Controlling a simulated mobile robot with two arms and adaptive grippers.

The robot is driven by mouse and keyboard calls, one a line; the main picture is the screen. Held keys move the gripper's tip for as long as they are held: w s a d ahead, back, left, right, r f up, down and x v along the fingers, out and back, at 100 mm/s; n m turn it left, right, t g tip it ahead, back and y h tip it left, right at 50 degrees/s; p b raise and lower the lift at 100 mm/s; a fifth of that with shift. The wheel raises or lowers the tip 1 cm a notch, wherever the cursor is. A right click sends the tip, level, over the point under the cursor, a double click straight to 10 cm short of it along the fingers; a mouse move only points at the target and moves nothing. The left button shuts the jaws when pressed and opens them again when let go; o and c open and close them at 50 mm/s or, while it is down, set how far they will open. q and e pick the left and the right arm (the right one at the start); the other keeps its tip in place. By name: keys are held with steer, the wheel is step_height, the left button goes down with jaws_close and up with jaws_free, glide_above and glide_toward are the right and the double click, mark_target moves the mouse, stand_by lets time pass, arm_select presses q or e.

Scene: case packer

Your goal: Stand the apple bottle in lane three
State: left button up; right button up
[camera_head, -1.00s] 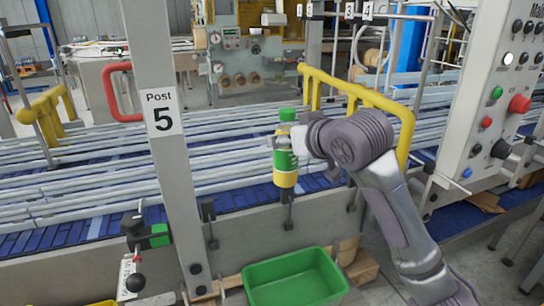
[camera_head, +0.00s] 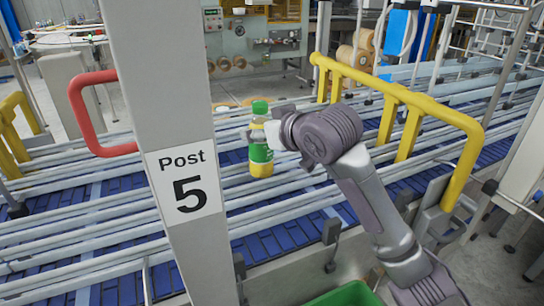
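The apple bottle (camera_head: 261,162) has a green cap, a green band and a yellow lower part, and it is upright. My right gripper (camera_head: 267,134) reaches in from the right and is shut on the upper part of the bottle. The gripper hides part of the bottle below its cap. In the picture the bottle lies over the railed lanes (camera_head: 290,208), which have blue belts between pale rails. I cannot tell how far its base is above the belt or which lane is under it. My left gripper is not in view.
A grey post marked 5 (camera_head: 166,110) stands close in front, left of the bottle. A red handle (camera_head: 88,118) is on its left. A yellow guard rail (camera_head: 400,95) crosses the lanes behind my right arm. A green bin (camera_head: 345,297) is at the bottom edge.

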mark_target(268, 156)
step_height(268, 156, down, 3)
steer(key=shift+d+r+p, duration=0.1)
steer(key=shift+p, duration=0.25)
steer(key=f, duration=0.1)
steer(key=f+p, duration=0.1)
steer(key=f, duration=0.1)
steer(key=shift+w+a+f, duration=0.1)
steer(key=shift+w+a, duration=0.05)
steer(key=shift+a, duration=0.05)
steer(key=shift+f, duration=0.1)
steer(key=o, duration=1.4)
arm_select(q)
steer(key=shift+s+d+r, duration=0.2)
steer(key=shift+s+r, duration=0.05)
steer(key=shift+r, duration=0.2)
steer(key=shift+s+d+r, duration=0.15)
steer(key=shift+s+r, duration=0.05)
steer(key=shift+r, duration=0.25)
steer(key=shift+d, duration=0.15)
